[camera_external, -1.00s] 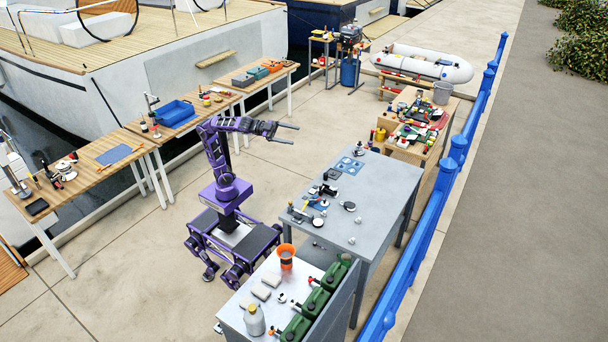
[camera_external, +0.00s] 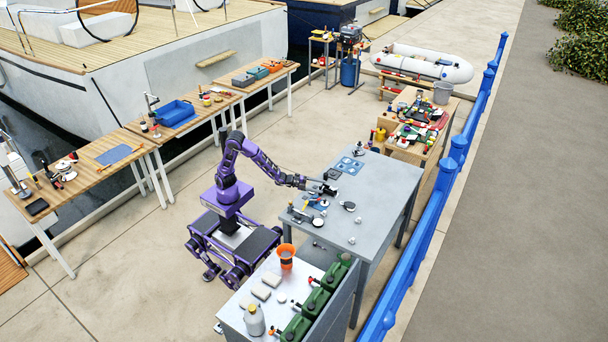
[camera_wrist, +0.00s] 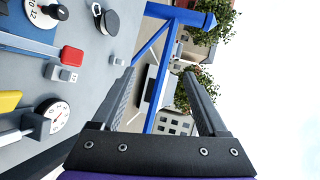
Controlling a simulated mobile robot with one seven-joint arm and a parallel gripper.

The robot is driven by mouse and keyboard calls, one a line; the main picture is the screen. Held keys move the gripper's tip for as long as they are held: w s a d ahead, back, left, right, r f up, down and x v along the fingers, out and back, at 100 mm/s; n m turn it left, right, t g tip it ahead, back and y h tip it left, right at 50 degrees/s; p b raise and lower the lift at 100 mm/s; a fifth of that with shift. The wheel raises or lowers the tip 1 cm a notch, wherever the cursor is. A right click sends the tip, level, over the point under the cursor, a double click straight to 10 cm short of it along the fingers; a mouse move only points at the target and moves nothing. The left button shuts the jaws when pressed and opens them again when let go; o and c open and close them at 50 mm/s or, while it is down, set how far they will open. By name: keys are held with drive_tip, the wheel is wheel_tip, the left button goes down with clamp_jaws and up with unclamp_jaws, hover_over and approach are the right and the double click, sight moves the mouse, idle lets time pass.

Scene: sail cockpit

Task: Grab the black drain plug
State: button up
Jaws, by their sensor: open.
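A round black piece with a pale rim and a small metal ring beside it, seemingly the drain plug (camera_wrist: 110,22), lies on the grey table near the top of the wrist view. It probably matches the small dark round item (camera_external: 349,206) in the external view, too small there to be sure. My gripper (camera_wrist: 159,74) is open and empty, its two fingers apart with only background between them. In the external view my gripper (camera_external: 327,188) is over the table's left side; dark items around it make its fingers hard to pick out.
The grey table (camera_external: 376,205) also bears a black knob (camera_wrist: 56,12) on a numbered dial, a red-ended lever (camera_wrist: 70,55), small grey blocks (camera_wrist: 60,73) and a round gauge (camera_wrist: 59,116). A blue railing (camera_external: 432,215) runs behind the table. The table's right part is mostly clear.

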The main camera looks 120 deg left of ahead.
drive_tip(key=s+a+f+m+g+y, duration=0.15)
drive_tip(key=s+a+f+m, duration=0.25)
drive_tip(key=s+a+m, duration=0.55)
drive_tip(key=s+a+f+m+g, duration=0.3)
drive_tip(key=s+a+f+m, duration=0.3)
drive_tip(key=s, duration=0.7)
approach(326, 175)
drive_tip(key=shift+m+t, duration=0.25)
drive_tip(key=shift+m, duration=0.1)
drive_tip(key=a+f, duration=0.1)
drive_tip(key=a, duration=0.1)
drive_tip(key=w+a+f+b, duration=0.1)
drive_tip(key=f, duration=0.1)
drive_tip(key=shift+a+f, duration=0.3)
drive_tip(key=shift+a, duration=0.1)
drive_tip(key=shift+w+r+x, duration=0.1)
drive_tip(key=shift+r+x, duration=0.05)
drive_tip(key=shift+x, duration=0.9)
drive_tip(key=shift+w+r+x, duration=0.1)
drive_tip(key=shift+x, duration=0.95)
drive_tip(key=shift+w+r+x, duration=0.1)
drive_tip(key=shift+r+x, duration=0.05)
drive_tip(key=shift+x, duration=0.9)
drive_tip(key=shift+s, duration=0.1)
clamp_jaws()
